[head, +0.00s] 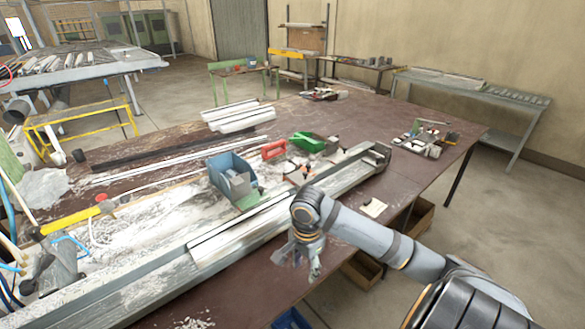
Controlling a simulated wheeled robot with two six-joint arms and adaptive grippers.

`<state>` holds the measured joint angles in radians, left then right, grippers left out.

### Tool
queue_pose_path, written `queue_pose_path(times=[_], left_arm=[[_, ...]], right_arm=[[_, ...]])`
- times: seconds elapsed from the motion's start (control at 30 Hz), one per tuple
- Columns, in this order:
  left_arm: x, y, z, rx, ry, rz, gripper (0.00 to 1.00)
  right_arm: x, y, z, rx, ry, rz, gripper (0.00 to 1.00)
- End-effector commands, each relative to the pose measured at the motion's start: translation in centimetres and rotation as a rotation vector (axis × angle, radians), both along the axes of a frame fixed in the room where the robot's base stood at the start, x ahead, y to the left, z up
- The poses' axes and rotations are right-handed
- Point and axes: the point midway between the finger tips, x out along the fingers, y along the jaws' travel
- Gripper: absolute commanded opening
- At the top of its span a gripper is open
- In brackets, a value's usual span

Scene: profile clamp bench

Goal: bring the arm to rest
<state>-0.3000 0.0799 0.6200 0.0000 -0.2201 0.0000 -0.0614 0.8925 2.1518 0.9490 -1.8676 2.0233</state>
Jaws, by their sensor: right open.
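My right arm reaches in from the lower right, over the near edge of the brown workbench (430,172). My right gripper (312,272) hangs from the wrist, pointing down, just in front of the long metal clamp rail (150,285). It is small in the picture; its jaws look empty and apart. A pale profile (215,250) lies along the rail, left of my right wrist. My left gripper and arm do not show.
A blue bin (232,168), a red block (274,149) and a green bin (306,142) stand behind the rail. White profiles (238,117) lie farther back. Open boxes (362,270) sit below the bench edge. The bench's right part has bare room.

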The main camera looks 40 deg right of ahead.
Motion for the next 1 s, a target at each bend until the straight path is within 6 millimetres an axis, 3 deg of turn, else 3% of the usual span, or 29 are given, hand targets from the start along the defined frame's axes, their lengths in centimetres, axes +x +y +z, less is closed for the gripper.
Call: queue_pose_path(times=[0.23, 0.33, 0.5, 0.6, 0.8, 1.0], left_arm=[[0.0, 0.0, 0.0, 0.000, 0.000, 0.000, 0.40], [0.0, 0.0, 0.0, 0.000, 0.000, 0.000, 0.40], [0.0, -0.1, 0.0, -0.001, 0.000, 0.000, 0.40], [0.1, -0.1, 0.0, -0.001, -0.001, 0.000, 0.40], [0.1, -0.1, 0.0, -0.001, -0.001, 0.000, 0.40], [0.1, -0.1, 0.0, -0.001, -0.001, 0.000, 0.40]], right_arm=[[0.0, 0.1, -0.1, 0.001, -0.002, 0.010, 0.45], [-0.4, 1.3, -1.3, 0.012, -0.020, 0.121, 0.45], [-1.9, 5.7, -5.0, 0.006, -0.130, 0.609, 0.45], [-2.9, 7.7, -6.2, -0.041, -0.192, 0.891, 0.45], [-4.4, 9.2, -6.9, -0.162, -0.236, 1.265, 0.45], [-6.0, 9.3, -6.8, -0.278, -0.211, 1.531, 0.45]])
